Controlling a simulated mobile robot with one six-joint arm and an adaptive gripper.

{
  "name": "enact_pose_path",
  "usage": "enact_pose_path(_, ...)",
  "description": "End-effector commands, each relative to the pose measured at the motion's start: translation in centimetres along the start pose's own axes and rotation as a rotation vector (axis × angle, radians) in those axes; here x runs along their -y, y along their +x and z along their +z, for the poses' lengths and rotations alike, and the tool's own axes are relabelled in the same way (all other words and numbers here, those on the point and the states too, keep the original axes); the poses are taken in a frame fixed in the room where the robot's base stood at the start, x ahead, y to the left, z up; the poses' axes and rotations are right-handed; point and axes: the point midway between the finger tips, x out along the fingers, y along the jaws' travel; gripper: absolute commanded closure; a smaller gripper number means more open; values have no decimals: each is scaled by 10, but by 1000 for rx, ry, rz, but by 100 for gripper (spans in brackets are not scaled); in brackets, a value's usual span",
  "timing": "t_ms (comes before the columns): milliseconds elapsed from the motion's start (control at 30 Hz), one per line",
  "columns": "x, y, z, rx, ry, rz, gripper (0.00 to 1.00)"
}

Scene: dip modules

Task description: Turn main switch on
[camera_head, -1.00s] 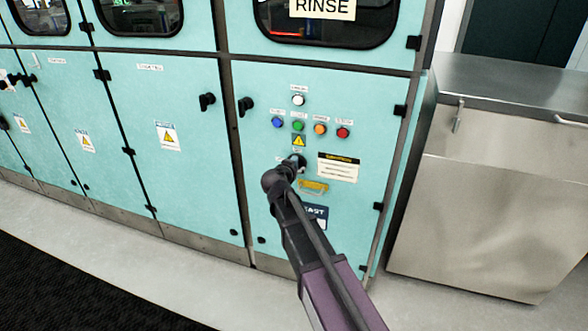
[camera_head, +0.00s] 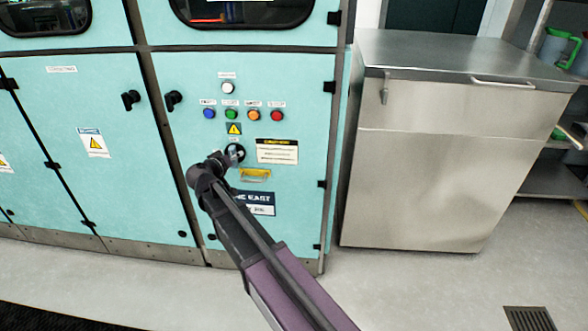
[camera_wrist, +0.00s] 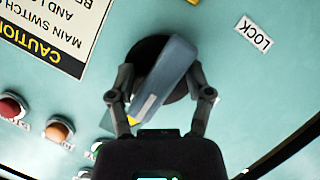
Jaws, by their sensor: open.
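The main switch (camera_wrist: 163,82) fills the middle of the wrist view, which shows the panel upside down. It has a grey-blue handle on a round black base, and the handle sits tilted. My gripper (camera_wrist: 160,95) is open, with one finger on each side of the handle. I cannot tell whether the fingers touch it. In the head view the switch (camera_head: 235,153) is a dark round knob below the row of buttons, and my gripper (camera_head: 222,160) is right at it, partly hiding it.
A yellow-black caution label (camera_head: 277,151) is right of the switch. A "LOCK" label (camera_wrist: 253,36) is near the switch. A steel cabinet (camera_head: 440,160) stands to the right.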

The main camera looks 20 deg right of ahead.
Motion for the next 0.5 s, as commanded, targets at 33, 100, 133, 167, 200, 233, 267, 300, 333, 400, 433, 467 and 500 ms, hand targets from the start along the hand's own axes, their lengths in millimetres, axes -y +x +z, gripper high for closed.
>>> enact_pose_path(33, 2, 1, 1, -1, -42, 18, 34)
enact_pose_path(100, 2, 1, 1, -1, -104, 43, 34)
enact_pose_path(133, 2, 1, 1, -1, -129, 53, 34)
enact_pose_path(167, 2, 1, 1, 0, -155, 64, 34)
enact_pose_path(200, 2, 1, 1, 0, -190, 79, 34)
enact_pose_path(233, 2, 1, 1, -1, -216, 89, 34)
enact_pose_path(267, 2, 1, 1, 0, -240, 99, 34)
enact_pose_path(300, 2, 1, 2, -1, -275, 114, 34)
enact_pose_path(333, 2, 1, 2, 0, -301, 124, 34)
enact_pose_path(400, 3, 1, 2, -1, -359, 148, 34)
enact_pose_path(433, 3, 1, 2, -1, -385, 159, 34)
enact_pose_path(467, 2, 1, 2, 0, -410, 170, 34)
enact_pose_path(500, 2, 1, 2, 0, -443, 183, 34)
